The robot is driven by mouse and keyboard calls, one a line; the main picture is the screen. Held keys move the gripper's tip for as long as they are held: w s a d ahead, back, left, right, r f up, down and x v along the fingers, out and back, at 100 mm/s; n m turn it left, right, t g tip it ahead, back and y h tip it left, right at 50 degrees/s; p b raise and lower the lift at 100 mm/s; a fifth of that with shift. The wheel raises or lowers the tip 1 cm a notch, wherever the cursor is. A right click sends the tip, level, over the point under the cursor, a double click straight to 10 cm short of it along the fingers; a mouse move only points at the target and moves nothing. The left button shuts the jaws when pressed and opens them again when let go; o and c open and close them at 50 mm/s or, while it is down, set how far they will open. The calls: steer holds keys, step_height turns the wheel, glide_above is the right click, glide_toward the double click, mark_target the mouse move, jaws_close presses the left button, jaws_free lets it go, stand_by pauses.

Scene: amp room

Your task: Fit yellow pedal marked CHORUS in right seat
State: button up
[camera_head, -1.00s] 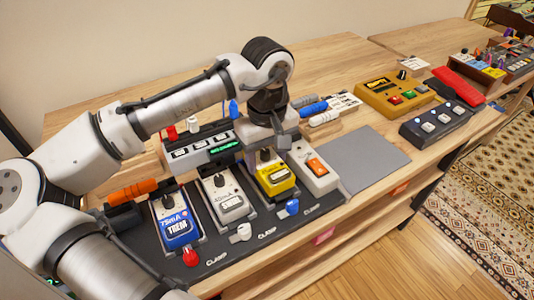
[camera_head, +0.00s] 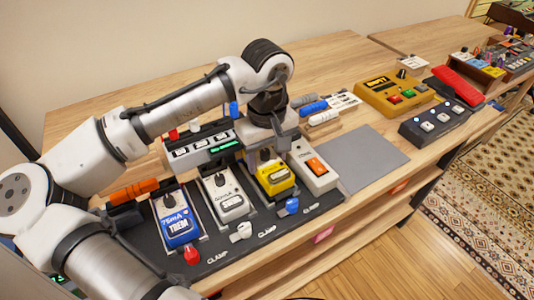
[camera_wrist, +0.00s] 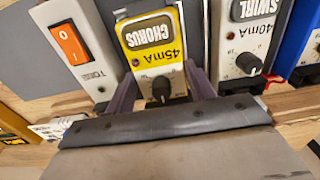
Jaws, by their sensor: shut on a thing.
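The yellow pedal marked CHORUS (camera_wrist: 152,40) is between my gripper's two purple jaws (camera_wrist: 162,92) in the wrist view, with its black knob facing up between them. In the head view the yellow pedal (camera_head: 276,179) is at the right seat of the dark clamp board (camera_head: 262,240). My gripper (camera_head: 267,152) is shut on its back part from above. The pedal looks lined up with the seat; I cannot tell whether it rests fully down. The blue clamp knob (camera_head: 291,205) is just in front of it.
The white SWIRL pedal (camera_head: 225,197) and blue TREM pedal (camera_head: 178,223) sit in the other seats. A white box with an orange switch (camera_head: 314,166) stands close on the right. A meter box (camera_head: 202,146) is behind. The grey mat (camera_head: 362,158) is bare.

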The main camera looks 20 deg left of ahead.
steer(key=shift+f, duration=0.8)
stand_by(1.6)
steer(key=o, duration=1.5)
steer(key=shift+r+p, duration=0.1)
steer(key=shift+p, duration=0.2)
steer(key=shift+r+p, duration=3.4)
steer(key=shift+r, duration=0.1)
